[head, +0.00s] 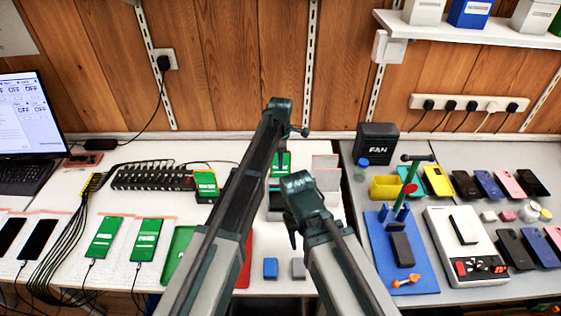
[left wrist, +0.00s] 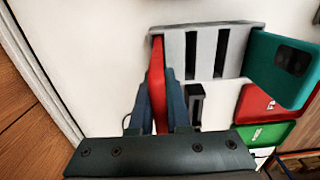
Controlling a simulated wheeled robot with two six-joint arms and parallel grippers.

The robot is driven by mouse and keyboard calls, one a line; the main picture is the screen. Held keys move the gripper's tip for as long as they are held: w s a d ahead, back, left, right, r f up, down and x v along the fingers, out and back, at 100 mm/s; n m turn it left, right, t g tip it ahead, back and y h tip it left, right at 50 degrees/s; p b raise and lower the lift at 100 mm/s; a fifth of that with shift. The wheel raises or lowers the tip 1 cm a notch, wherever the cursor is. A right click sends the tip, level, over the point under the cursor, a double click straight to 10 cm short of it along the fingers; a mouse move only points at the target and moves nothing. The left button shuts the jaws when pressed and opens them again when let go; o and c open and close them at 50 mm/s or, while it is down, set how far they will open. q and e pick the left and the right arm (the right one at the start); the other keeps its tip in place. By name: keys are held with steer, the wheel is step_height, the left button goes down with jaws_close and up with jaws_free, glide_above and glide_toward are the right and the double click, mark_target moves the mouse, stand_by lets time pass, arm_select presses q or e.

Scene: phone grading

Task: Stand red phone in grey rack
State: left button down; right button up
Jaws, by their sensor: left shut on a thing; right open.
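My left gripper (left wrist: 158,112) is shut on the red phone (left wrist: 157,75) and holds it on edge. The phone's far end is at the left end of the grey rack (left wrist: 256,34) in the left wrist view; how deep it sits is not clear. A teal-green phone (left wrist: 284,66) stands at the rack's right end, and dark slots lie between the two. In the head view the green phone's lit screen (head: 281,163) shows, while my left arm hides the red phone. My right gripper (head: 303,197) is lower and nearer, its fingers mostly hidden.
A blue block (head: 270,268) and a grey block (head: 298,268) lie in front. Green-screen phones (head: 104,236) lie at left. A blue mat (head: 384,262) and more phones fill the right table.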

arm_select(q)
steer(key=shift+f, duration=0.2)
arm_select(e)
steer(key=shift+f, duration=0.25)
arm_select(q)
steer(key=shift+f+b, duration=0.75)
steer(key=shift+b, duration=0.15)
arm_select(e)
steer(key=shift+f, duration=0.7)
arm_select(q)
steer(key=c, duration=0.8)
jaws_free()
steer(key=shift+r, duration=0.15)
arm_select(e)
steer(key=shift+r, duration=0.1)
arm_select(q)
steer(key=shift+r+p, duration=3.4)
steer(key=shift+p, duration=0.1)
arm_select(e)
step_height(320, 180, up, 7)
